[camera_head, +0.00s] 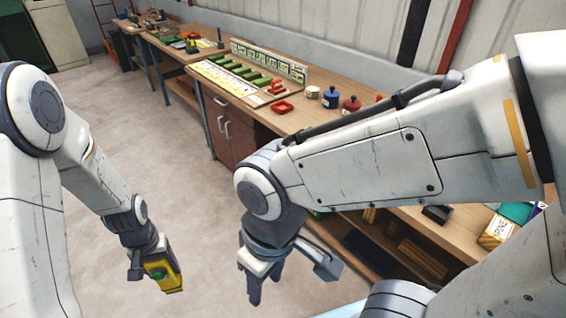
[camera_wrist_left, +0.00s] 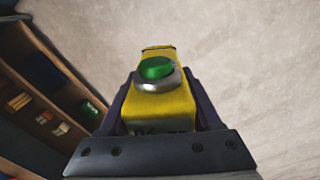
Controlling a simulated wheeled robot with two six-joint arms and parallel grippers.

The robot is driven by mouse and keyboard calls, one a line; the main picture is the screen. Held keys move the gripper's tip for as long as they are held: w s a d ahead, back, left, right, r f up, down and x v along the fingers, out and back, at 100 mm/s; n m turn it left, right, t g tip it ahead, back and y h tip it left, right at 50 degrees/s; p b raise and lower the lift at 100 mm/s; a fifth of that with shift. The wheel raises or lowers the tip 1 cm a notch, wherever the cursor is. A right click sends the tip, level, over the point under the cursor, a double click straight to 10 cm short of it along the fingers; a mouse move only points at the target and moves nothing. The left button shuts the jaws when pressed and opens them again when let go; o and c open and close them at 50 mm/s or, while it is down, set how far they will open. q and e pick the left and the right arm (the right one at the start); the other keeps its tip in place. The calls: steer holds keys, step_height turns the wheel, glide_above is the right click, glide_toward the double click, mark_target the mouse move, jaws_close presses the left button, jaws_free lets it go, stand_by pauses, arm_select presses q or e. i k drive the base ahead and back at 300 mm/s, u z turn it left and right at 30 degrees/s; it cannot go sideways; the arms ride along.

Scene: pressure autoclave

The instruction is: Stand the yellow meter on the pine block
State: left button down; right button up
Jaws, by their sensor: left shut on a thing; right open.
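The yellow meter (camera_head: 172,281) is held in my left gripper (camera_head: 154,268), over the open floor at the lower left. In the left wrist view the meter (camera_wrist_left: 160,107) sits between the two fingers, with a green button in a silver ring on it. A light wooden block (camera_head: 497,230) with a pale lettered label lies on the bench at the far right; it looks like the pine block. My left gripper is far from it. My right gripper (camera_head: 290,274) is open and empty, hanging in front of the bench.
A dark item (camera_head: 437,214) and a teal item (camera_head: 517,212) are near the block. My right arm hides part of the bench.

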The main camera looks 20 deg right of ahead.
mark_target(502, 225)
steer(key=k, duration=1)
steer(key=z, duration=1.55)
steer(key=i, duration=0.85)
